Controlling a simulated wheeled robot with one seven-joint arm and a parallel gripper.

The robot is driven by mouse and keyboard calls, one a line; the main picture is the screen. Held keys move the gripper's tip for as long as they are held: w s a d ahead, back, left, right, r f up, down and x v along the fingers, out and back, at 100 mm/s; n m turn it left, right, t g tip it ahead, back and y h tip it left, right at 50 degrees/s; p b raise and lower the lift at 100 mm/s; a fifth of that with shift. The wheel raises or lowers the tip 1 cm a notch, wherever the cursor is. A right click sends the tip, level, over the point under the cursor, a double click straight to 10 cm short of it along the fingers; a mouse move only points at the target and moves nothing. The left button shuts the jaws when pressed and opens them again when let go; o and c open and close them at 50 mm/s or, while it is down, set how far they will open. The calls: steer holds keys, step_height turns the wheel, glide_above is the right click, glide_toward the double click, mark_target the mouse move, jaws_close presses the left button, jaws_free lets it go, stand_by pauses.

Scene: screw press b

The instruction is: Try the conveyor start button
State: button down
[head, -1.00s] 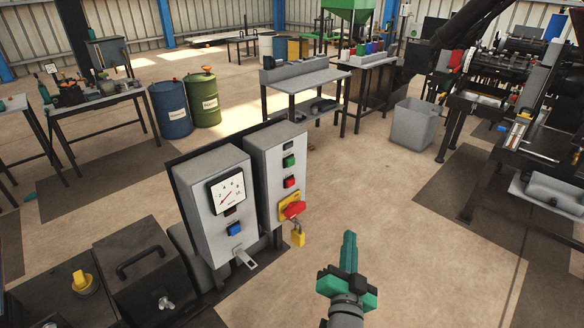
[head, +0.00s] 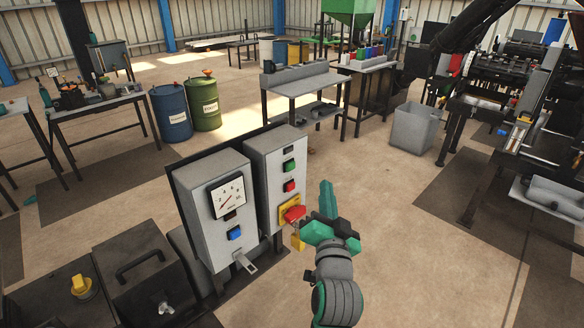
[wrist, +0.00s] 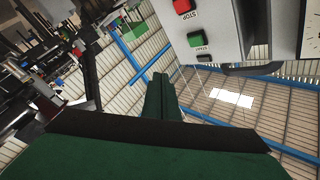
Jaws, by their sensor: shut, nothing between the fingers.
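The right grey control box (head: 278,180) carries a green button (head: 289,166), a red button (head: 290,186), and a red switch on a yellow plate (head: 292,213) with a yellow padlock (head: 297,240) hanging from it. In the wrist view the green button (wrist: 196,39) has a label reading START, and the red button (wrist: 183,6) has a STOP label. My gripper (head: 326,190) is shut and empty. In the head view it appears just right of the box's button face, its tip near red-button height. I see no contact with any button.
The left grey box (head: 222,210) has a dial gauge (head: 227,197) and a blue button (head: 234,233). A dark cabinet (head: 140,270) with a handle stands at lower left. A grey bin (head: 414,128) and the press machinery (head: 510,70) stand at right. Open floor lies between.

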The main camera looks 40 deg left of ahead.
steer(key=a, duration=0.8)
steer(key=shift+w+a, duration=0.15)
steer(key=shift+w, duration=0.15)
steer(key=shift+a, duration=0.2)
stand_by(1.7)
steer(key=shift+a, duration=0.25)
steer(key=shift+w+a, duration=0.1)
steer(key=shift+a, duration=0.35)
stand_by(0.8)
steer(key=shift+d, duration=0.9)
steer(key=shift+s+d, duration=0.15)
steer(key=shift+d, duration=1.1)
steer(key=shift+s+d, duration=0.15)
steer(key=shift+d, duration=1.1)
